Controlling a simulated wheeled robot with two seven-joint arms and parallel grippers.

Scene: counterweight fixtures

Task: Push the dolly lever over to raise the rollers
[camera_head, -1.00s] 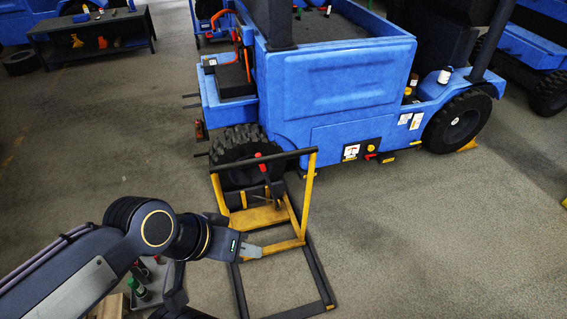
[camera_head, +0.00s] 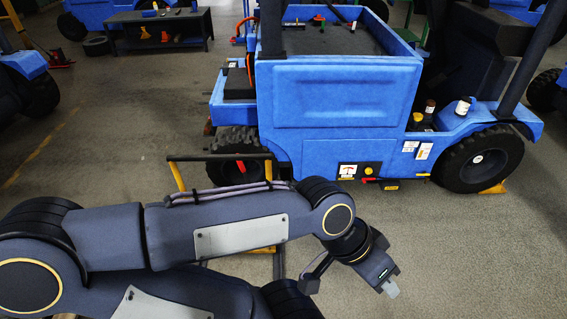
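The dolly stands in front of the blue vehicle's left wheel. Its dark top bar (camera_head: 218,157) and yellow uprights (camera_head: 177,177) show, while most of its lower frame is hidden behind my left arm. The lever's red knob (camera_head: 241,166) shows just below the bar; the rest of the lever is mostly hidden. My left gripper (camera_head: 391,289) is to the right of the dolly, apart from the lever, over the floor. Its pale fingertip points down and right, and I cannot tell its opening. I do not see my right gripper.
The blue vehicle (camera_head: 335,100) fills the back centre, with a tyre (camera_head: 232,150) beside the dolly and a yellow chock (camera_head: 494,188) at its right wheel. A dark workbench (camera_head: 160,28) stands at the back left. Floor at right front is clear.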

